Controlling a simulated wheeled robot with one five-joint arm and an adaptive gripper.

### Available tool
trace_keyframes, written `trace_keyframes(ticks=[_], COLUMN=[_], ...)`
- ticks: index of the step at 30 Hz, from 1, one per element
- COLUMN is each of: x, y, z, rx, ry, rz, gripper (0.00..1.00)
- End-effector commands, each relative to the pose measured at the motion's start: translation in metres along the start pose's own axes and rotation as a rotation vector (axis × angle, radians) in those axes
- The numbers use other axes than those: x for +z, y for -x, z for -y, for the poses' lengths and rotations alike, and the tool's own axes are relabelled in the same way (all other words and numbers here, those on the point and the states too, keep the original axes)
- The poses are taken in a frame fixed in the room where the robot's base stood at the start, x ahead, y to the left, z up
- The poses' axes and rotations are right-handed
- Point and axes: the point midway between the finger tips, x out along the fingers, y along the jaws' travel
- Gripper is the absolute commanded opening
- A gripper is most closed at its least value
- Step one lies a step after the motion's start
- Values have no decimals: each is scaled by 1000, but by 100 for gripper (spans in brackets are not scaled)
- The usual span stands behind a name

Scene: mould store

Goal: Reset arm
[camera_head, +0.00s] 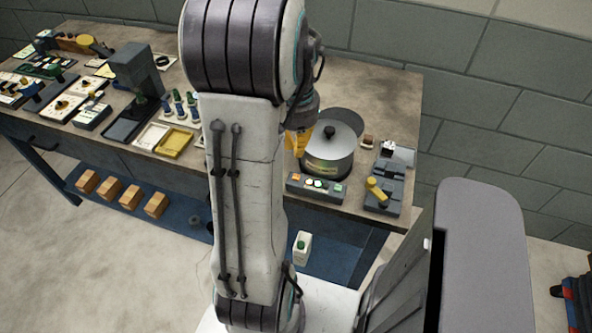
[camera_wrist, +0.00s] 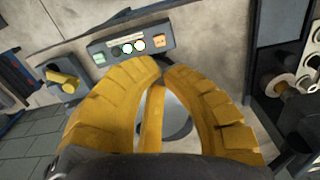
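My gripper has thick yellow, ribbed fingers that fill the middle of the wrist view (camera_wrist: 164,68). Their tips curve in almost to meeting, and I see nothing held between them. A slim yellow bar stands between the fingers. In the head view a yellow part of my gripper (camera_head: 297,142) shows beside my upright arm, left of a round metal pot; the arm hides the rest. The pot (camera_head: 328,156) has a dark knob on its lid and stands on the workbench (camera_head: 385,105). Grey metal shows behind the fingers in the wrist view (camera_wrist: 178,112).
A button panel (camera_head: 316,188) lies in front of the pot, with a grey fixture with a yellow handle (camera_head: 378,190) to its right. Trays, small tools and a dark stand (camera_head: 137,72) crowd the bench's left. Wooden blocks (camera_head: 130,197) sit on the blue lower shelf. A block wall is behind.

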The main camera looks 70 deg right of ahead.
Motion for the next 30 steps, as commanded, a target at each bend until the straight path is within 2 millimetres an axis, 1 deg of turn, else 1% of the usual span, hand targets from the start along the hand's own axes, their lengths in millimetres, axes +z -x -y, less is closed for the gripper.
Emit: trace_keyframes(ticks=[2,22,27,28,30], x=[0,0,-1,2,16], y=[4,3,3,0,-8], z=[0,0,0,0,-2], rx=[0,0,0,0,4], ry=[0,0,42,58,80], rz=[0,0,-4,4,39], gripper=[0,0,0,0,0])
